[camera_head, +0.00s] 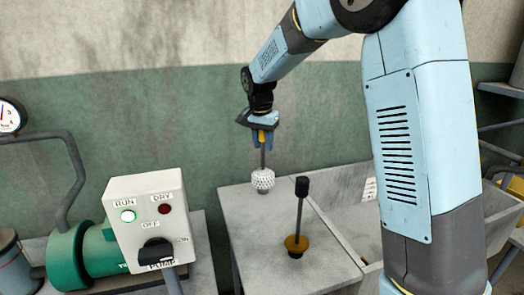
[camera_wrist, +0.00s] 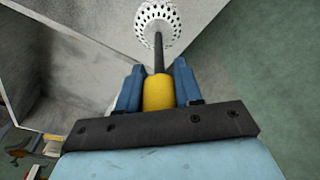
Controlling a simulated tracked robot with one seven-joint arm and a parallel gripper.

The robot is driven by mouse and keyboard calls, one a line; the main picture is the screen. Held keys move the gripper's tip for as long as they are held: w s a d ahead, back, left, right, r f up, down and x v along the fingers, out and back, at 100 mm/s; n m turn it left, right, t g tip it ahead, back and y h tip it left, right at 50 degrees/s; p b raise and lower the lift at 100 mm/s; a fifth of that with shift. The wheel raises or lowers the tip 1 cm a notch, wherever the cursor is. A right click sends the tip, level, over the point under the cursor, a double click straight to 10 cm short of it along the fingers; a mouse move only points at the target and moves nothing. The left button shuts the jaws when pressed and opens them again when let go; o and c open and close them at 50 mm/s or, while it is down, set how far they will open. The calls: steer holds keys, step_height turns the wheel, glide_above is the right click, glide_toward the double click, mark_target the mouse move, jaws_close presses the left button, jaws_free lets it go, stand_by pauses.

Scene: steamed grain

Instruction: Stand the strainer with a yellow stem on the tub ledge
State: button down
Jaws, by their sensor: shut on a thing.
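The strainer (camera_head: 263,180) has a white perforated ball at its lower end, a thin dark rod and a yellow stem at the top. My gripper (camera_head: 262,138) points down and is shut on the yellow stem. In the wrist view the blue fingers of my gripper (camera_wrist: 158,78) flank the yellow stem, and the strainer's ball (camera_wrist: 158,22) lies beyond them. The strainer hangs about upright near the back edge of the grey tub ledge (camera_head: 252,230). I cannot tell whether the ball touches the ledge.
A plunger-like tool with a black handle (camera_head: 301,187) and an orange-yellow base stands on the ledge, right of the strainer. A white control box (camera_head: 148,218) and green pump (camera_head: 90,250) are at left. The ledge's front left is clear. A green-and-cream wall stands behind.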

step_height(320, 180, down, 3)
steer(key=c, duration=0.8)
jaws_free()
steer(key=shift+o, duration=0.2)
step_height(320, 180, up, 12)
steer(key=s, duration=0.2)
steer(key=s+d+r+n+t, duration=0.1)
steer(key=s+d+r, duration=0.3)
steer(key=s+d, duration=0.25)
steer(key=s+d+f+n+t, duration=0.1)
steer(key=s+d+f+n, duration=0.1)
steer(key=s+d, duration=0.5)
steer(key=s+d+f+n+t, duration=0.2)
steer(key=s+d, duration=0.5)
steer(key=s, duration=1.2)
steer(key=shift+n+y, duration=0.4)
